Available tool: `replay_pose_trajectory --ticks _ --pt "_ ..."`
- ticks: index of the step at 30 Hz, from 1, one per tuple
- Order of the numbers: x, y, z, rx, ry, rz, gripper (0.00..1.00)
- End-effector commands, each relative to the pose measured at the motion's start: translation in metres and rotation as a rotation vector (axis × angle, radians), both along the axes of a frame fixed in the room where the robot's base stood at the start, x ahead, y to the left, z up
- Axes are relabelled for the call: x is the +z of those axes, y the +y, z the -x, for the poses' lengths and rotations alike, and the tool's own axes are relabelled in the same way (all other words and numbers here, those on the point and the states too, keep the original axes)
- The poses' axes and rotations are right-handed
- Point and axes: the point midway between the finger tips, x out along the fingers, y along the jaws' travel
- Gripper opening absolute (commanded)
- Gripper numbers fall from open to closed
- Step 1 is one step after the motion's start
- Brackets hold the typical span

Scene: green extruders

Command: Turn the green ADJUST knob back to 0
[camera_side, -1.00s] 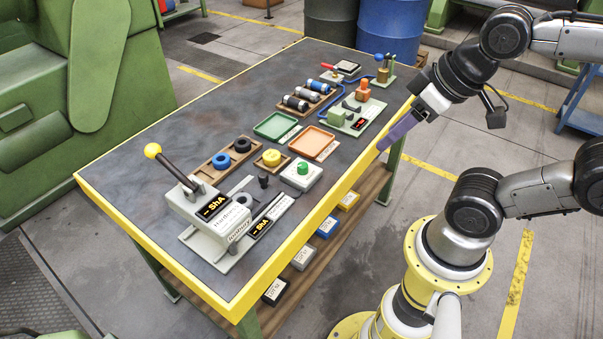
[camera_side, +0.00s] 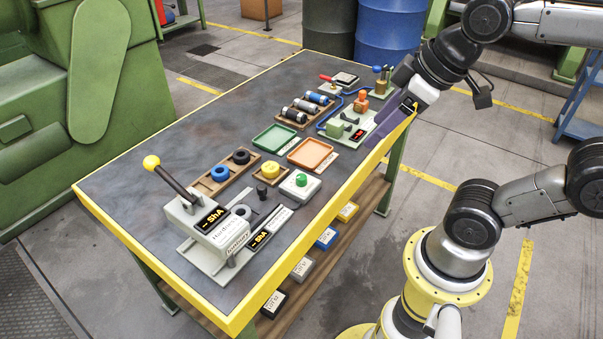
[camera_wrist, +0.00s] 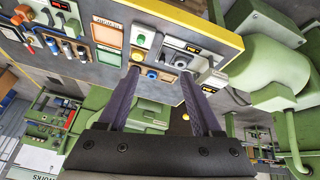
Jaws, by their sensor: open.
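The green knob (camera_side: 301,180) sits upright on a small white box (camera_side: 299,189) near the yellow front edge of the table. The knob also shows in the wrist view (camera_wrist: 140,40), beyond my fingers. Any ADJUST lettering or scale is too small to read. My gripper (camera_side: 374,152) is over the table's front edge, to the right of the knob and apart from it. In the wrist view my two purple fingers (camera_wrist: 161,76) are spread with nothing between them.
A lever press (camera_side: 210,220) stands left of the knob. A wooden tray with a yellow ring (camera_side: 269,170) is close behind it. A green tray (camera_side: 273,137) and an orange tray (camera_side: 310,153) lie behind and right. Several boxes sit on the lower shelf.

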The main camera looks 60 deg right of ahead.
Motion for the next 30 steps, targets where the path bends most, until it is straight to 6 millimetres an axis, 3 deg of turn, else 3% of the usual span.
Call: replay_pose_trajectory --ticks 5,10,14,19,24,30 --pt "0.011 -0.004 -0.042 0.094 0.067 0.050 0.66" --pt "0.006 -0.013 -0.092 0.175 0.156 0.083 0.66" --pt "-0.011 -0.023 -0.132 0.224 0.235 0.091 0.66" --pt "-0.049 -0.039 -0.176 0.255 0.344 0.076 0.66" --pt "-0.091 -0.053 -0.201 0.239 0.438 0.045 0.66" --pt "-0.122 -0.061 -0.204 0.224 0.507 0.020 0.66"
